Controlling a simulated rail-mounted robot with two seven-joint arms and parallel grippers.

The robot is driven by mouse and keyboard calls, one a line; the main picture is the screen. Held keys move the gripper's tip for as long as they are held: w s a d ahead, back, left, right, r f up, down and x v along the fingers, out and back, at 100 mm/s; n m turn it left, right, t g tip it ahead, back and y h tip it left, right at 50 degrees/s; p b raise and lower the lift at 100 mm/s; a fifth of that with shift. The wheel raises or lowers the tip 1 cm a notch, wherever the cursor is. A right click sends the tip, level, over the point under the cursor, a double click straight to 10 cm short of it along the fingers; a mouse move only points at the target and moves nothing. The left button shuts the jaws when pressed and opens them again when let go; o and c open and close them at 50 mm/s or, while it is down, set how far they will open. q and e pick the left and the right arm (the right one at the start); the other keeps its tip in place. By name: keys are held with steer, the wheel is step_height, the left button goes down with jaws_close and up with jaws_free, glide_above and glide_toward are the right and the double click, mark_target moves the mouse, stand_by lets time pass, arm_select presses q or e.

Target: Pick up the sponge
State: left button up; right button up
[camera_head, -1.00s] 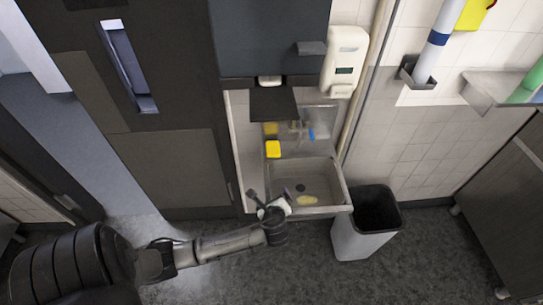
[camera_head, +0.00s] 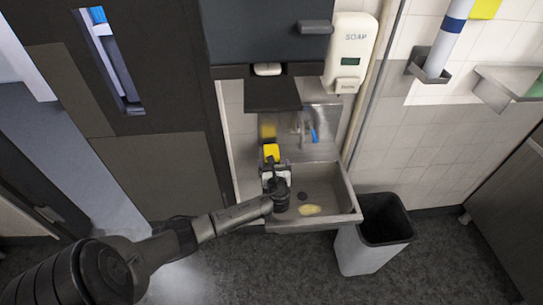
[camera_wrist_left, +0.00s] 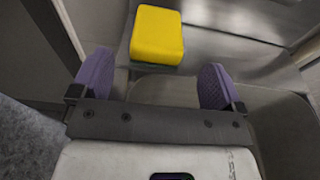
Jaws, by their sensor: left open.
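The yellow sponge (camera_head: 271,152) sits on the back ledge of the metal sink (camera_head: 344,196), at its left side. In the left wrist view the sponge (camera_wrist_left: 157,36) lies ahead of my left gripper (camera_wrist_left: 156,82), roughly between the lines of its two purple-padded fingers. The fingers are wide apart with nothing between them. In the head view my left gripper (camera_head: 271,166) is over the left part of the sink, just in front of the sponge, and partly covers its lower edge. My right gripper is not in view.
A pale yellow item (camera_head: 309,210) lies in the basin. The tap with a blue lever (camera_head: 314,135) stands right of the sponge. A soap dispenser (camera_head: 350,50) and a dark shelf (camera_head: 272,95) are above. A bin (camera_head: 385,222) stands at right.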

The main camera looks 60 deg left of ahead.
mark_target(270, 149)
arm_select(q)
steer(key=shift+b+x, duration=0.75)
steer(key=shift+x, duration=2)
steer(key=shift+a+r, duration=0.15)
steer(key=shift+a, duration=0.3)
steer(key=shift+c, duration=0.2)
steer(key=c, duration=0.9)
steer(key=shift+c, duration=0.2)
